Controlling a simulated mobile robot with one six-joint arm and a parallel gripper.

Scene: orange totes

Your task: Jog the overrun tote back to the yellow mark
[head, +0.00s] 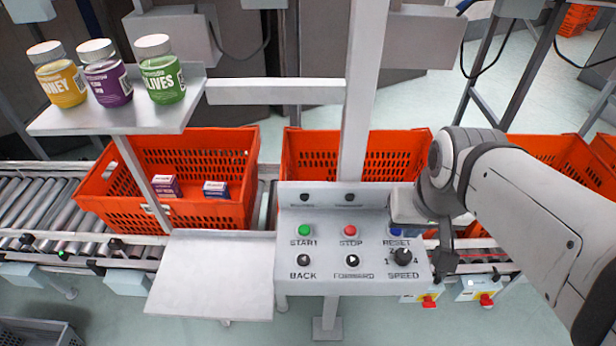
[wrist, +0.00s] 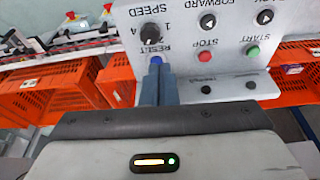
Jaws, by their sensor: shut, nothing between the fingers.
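I cannot make out a yellow mark or tell which tote has overrun. The grey control panel (head: 345,285) has START, STOP, RESET, BACK and FORWARD buttons and a SPEED knob (head: 403,256). My gripper (wrist: 158,72) is shut and empty, its fingertips at the blue RESET button (wrist: 156,60); whether they touch it is unclear. In the head view its fingers are hard to make out.
A shelf with three jars (head: 110,72) stands above the left tote. A post (head: 362,90) rises behind the panel. A bare grey tray (head: 210,275) lies left of the panel. Red switches (head: 487,300) sit on the conveyor's front, lower right.

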